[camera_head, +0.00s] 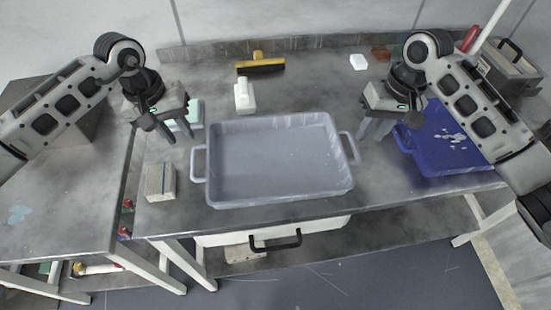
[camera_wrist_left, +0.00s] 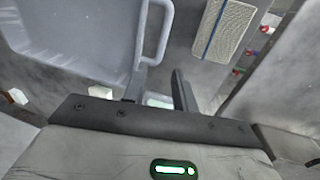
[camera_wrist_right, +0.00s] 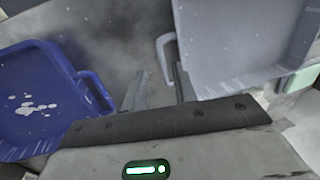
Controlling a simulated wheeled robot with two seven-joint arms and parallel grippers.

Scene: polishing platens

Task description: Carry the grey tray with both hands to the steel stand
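The grey tray (camera_head: 280,185) is a shallow, empty tub with a loop handle at each end, resting on the grey worktable. My left gripper (camera_head: 178,136) is open and empty, above and beyond the tray's left handle (camera_head: 199,164). In the left wrist view that handle (camera_wrist_left: 158,38) lies ahead of the open fingers, apart from them. My right gripper (camera_head: 374,134) is open and empty, near the right handle (camera_head: 350,147). I cannot tell which surface is the steel stand.
A separate grey metal-looking table (camera_head: 60,205) stands at left, across a narrow gap. A blue tray (camera_head: 440,160) lies right of the grey tray. A block (camera_head: 160,182), a white bottle (camera_head: 244,98) and a yellow-handled brush (camera_head: 260,65) surround it. A drawer (camera_head: 270,232) hangs below.

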